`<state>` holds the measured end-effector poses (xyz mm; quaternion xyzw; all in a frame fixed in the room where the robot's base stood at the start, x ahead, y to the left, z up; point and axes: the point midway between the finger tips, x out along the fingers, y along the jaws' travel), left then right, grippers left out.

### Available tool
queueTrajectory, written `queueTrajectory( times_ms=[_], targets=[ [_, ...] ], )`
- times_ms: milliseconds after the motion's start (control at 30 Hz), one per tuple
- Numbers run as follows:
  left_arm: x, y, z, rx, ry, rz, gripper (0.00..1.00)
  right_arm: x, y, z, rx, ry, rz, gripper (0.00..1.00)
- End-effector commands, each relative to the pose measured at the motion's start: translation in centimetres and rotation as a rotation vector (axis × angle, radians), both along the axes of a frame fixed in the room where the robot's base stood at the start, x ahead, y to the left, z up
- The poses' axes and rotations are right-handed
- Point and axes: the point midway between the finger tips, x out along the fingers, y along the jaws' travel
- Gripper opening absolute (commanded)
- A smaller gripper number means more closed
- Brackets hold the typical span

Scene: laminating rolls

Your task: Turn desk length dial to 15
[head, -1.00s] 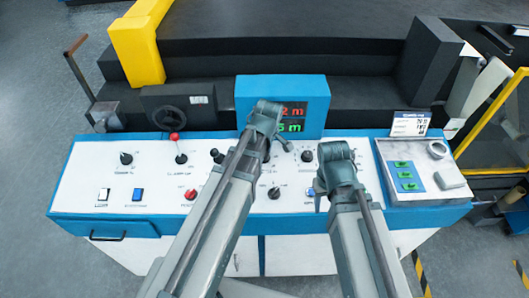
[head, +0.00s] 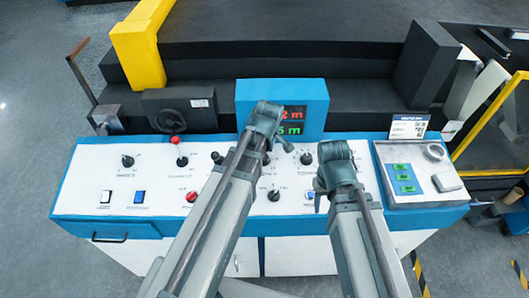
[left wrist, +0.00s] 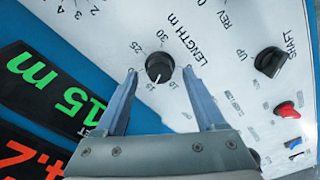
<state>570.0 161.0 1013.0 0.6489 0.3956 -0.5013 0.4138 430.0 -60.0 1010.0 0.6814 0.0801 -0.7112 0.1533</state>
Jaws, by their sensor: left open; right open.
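The length dial (left wrist: 160,68) is a round black knob with a white mark, on the white panel in the left wrist view. Its mark points down in that picture, towards print that looks like 15. My left gripper (left wrist: 160,80) is open, its fingers on either side of the dial; I cannot tell whether they touch it. A green readout (left wrist: 45,88) shows 15 m. In the head view my left gripper (head: 272,138) is at the panel below the blue display box (head: 313,90), and its arm hides the dial. My right gripper (head: 319,198) is open over the panel's right part.
The shaft knob (left wrist: 270,62) and a red button (left wrist: 287,109) are near the dial. A red-topped lever (head: 178,148) and a rocker switch (head: 139,196) are on the panel's left. A grey tray (head: 408,172) with green labels is at its right end.

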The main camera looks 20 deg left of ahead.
Motion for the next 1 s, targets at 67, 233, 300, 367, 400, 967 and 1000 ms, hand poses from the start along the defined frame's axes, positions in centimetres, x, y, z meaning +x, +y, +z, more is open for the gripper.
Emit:
queueTrajectory(
  times_ms=[67,233,300,367,400,967,1000],
  targets=[
    [-0.2,-0.1,1.6,0.000,0.000,-0.001,0.71,0.0,0.0,1.7,0.000,0.000,0.001,0.50],
    [-0.7,-0.4,4.3,0.000,0.000,-0.001,0.71,0.0,0.0,4.3,0.000,0.000,0.000,0.50],
    [-0.9,-0.5,5.4,0.000,0.000,-0.001,0.71,0.0,0.0,5.4,0.001,0.000,-0.001,0.50],
    [-1.1,-0.6,6.3,0.000,0.000,-0.001,0.71,0.0,0.0,6.3,0.001,0.000,-0.004,0.50],
    [-1.2,-0.6,6.9,0.000,0.000,-0.001,0.71,0.0,0.0,6.9,0.001,0.000,-0.005,0.50],
    [-2.3,-1.2,11.9,-0.001,0.001,0.000,0.71,0.0,0.0,11.9,0.002,0.000,-0.013,0.50],
    [-2.3,-1.2,11.8,-0.001,0.001,0.000,0.71,0.0,0.0,11.8,0.002,0.000,-0.013,0.50]
  ],
)
